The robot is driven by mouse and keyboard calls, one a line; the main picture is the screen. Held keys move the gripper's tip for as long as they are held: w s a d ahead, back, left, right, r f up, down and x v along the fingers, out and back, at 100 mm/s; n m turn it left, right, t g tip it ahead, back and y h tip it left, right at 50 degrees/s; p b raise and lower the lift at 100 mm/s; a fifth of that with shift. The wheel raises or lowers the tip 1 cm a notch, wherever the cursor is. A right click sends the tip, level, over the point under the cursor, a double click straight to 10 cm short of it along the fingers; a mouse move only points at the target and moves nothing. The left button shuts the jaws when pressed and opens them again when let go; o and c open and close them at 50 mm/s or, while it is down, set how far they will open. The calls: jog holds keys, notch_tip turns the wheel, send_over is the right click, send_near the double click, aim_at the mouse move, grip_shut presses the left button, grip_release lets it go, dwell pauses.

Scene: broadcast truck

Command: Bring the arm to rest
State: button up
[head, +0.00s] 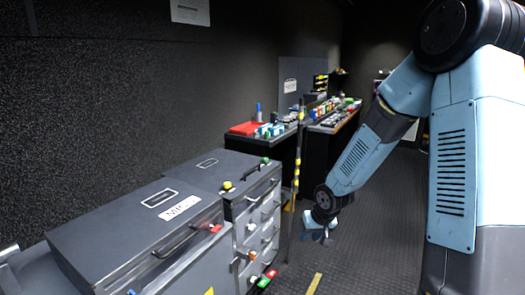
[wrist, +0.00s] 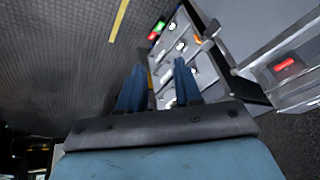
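My arm reaches down from the upper right of the head view, bent at the elbow. My gripper (head: 320,236) hangs at its end, low over the floor and to the right of the drawer cabinets. In the wrist view my gripper (wrist: 159,70) shows two blue fingers standing apart with nothing held between them. Behind the fingers in that view are the cabinet's drawer fronts and the dark floor. I cannot tell the exact distance between the fingers and the drawers.
Grey cabinets (head: 130,222) with drawers and coloured knobs stand at the left. A striped pole (head: 297,170) rises beside them. Desks with a red case (head: 245,128) and small items stand behind. Ribbed floor (head: 375,235) is clear at the right, with a yellow stripe (head: 314,283).

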jog(key=s+d+r+m+t+h, duration=0.15)
jog(key=s+d+r, duration=0.25)
jog(key=s+r, duration=0.6)
jog(key=s+d+r+h, duration=0.2)
jog(key=s+d+r, duration=0.3)
jog(key=r, duration=0.9)
jog(key=s+r+y, duration=0.1)
jog(key=s+r, duration=0.4)
jog(key=s, duration=0.6)
jog(key=shift+s+a, duration=0.15)
jog(key=shift+a, duration=0.3)
